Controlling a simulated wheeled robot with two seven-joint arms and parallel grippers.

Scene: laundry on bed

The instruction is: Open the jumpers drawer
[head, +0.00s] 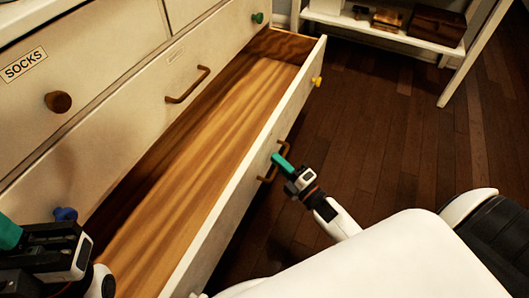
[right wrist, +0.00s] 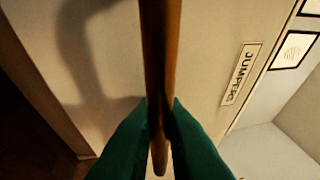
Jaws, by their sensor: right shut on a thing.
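The jumpers drawer (head: 205,150) is pulled well out of the white dresser in the head view, and its bare wooden inside looks empty. Its brown bar handle (head: 267,179) is on the outer face of the drawer front. My right gripper (head: 278,160) is at this handle. In the right wrist view its green fingers (right wrist: 160,112) are shut around the handle bar (right wrist: 161,50), beside the JUMPERS label (right wrist: 242,75). My left gripper (head: 10,232) is at the lower left edge of the head view, cut off, apart from the handle; its opening is not shown.
A shut drawer with a brown handle (head: 188,85) is above the open one. A SOCKS drawer (head: 100,40) with a round knob is higher still. Dark wooden floor (head: 370,130) lies clear to the right. A white shelf (head: 390,32) with boxes stands at the back.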

